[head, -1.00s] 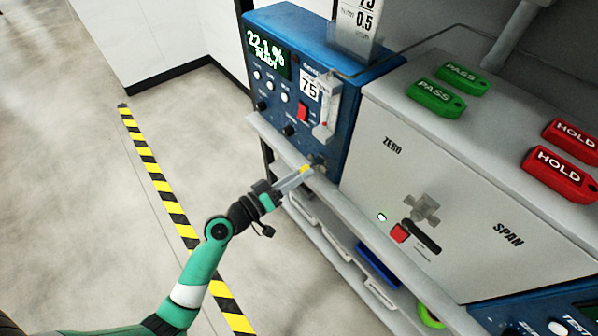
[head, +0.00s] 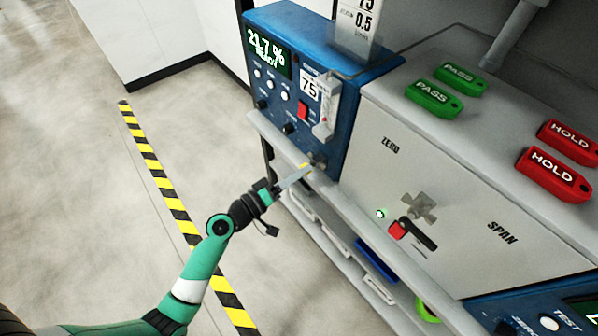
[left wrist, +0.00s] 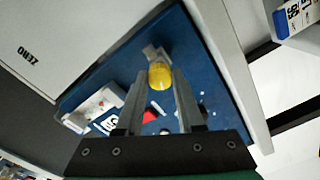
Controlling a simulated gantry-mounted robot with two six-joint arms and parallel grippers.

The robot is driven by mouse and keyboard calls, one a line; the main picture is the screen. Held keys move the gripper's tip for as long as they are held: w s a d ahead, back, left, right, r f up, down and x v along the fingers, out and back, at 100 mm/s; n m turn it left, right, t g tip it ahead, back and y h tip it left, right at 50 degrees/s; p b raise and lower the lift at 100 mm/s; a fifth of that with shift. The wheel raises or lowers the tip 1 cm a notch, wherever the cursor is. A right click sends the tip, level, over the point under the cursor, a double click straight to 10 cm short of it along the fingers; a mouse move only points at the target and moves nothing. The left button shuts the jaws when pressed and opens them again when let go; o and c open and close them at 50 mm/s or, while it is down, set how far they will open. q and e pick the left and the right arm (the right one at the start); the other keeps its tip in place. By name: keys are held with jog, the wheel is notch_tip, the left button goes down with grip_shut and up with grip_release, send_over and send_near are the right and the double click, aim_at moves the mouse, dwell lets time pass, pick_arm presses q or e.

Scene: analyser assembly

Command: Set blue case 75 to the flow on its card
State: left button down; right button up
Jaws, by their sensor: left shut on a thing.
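Blue case 75 (head: 335,140) stands at the left end of the bench, with a lit green display (head: 266,52) that seems to read 21.7 % READY. Its card (head: 357,28) stands on top and shows 75 and 0.5. A pale upright flow tube (head: 327,108) with a small red mark is on its front. My left gripper (head: 298,174) is at the lower right of the front, shut on a yellow-ended knob (left wrist: 160,76), which lies between the fingers in the left wrist view. The fingers partly hide the knob in the head view. My right gripper is not in view.
A red switch (head: 303,111) and several small buttons and knobs sit left of the tube. A grey ZERO/SPAN panel (head: 460,215) with a lever adjoins on the right. Green PASS tags (head: 434,98) and red HOLD tags (head: 553,174) lie on top. Open floor is at left.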

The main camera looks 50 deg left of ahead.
pick_arm(q)
jog(key=c, duration=0.5)
grip_release()
jog(key=s, duration=1.1)
jog(key=shift+s+a, duration=0.25)
jog(key=shift+s, duration=0.1)
